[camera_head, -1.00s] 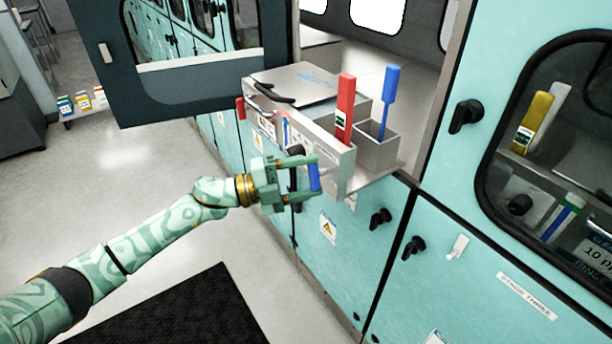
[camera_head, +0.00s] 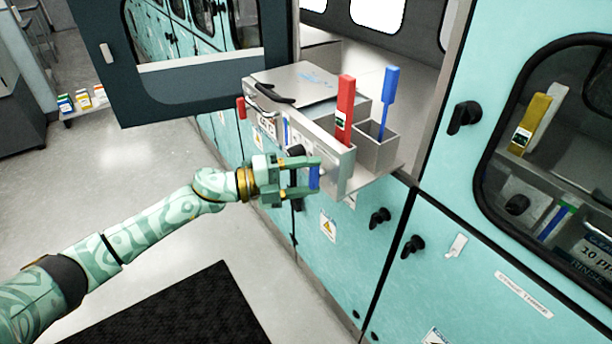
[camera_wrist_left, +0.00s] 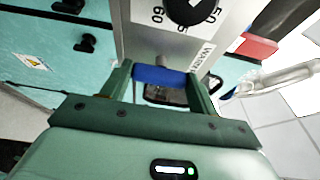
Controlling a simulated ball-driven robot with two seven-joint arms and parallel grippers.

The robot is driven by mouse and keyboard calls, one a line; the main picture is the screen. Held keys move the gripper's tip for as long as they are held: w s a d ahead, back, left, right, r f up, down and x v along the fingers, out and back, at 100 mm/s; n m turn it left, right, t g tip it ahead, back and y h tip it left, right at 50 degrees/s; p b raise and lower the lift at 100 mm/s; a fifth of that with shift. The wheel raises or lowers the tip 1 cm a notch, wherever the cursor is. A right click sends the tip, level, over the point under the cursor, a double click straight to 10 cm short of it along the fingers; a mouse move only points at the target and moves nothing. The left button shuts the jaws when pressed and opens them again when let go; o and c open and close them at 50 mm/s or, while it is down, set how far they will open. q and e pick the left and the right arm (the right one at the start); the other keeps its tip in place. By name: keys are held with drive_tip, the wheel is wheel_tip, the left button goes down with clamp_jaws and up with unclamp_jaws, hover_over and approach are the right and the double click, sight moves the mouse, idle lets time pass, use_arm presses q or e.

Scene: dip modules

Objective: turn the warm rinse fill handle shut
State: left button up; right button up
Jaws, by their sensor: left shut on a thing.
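The blue fill handle (camera_head: 314,177) sits on the front of the metal rinse unit (camera_head: 344,174), near its right end. In the head view my left gripper (camera_head: 314,176) is shut on this handle, with a finger at each end of it. In the left wrist view the blue bar (camera_wrist_left: 160,75) lies crosswise between my fingertips. A label beginning "WARM" (camera_wrist_left: 203,62) and a black dial (camera_wrist_left: 188,8) with numbers show on the panel beyond it. The handle's mount is mostly hidden. My right gripper does not show.
A red-handled tool (camera_head: 346,108) and a blue-handled one (camera_head: 389,100) stand in metal bins above. An open dark door (camera_head: 190,85) hangs at the left. Teal cabinet fronts (camera_head: 475,270) with black knobs lie below and right.

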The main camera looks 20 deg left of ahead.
use_arm(q)
drive_tip(key=o, duration=1)
drive_tip(key=b+v, duration=0.2)
drive_tip(key=v, duration=1.4)
drive_tip(key=shift+s+a, duration=0.1)
drive_tip(key=shift+a, duration=0.05)
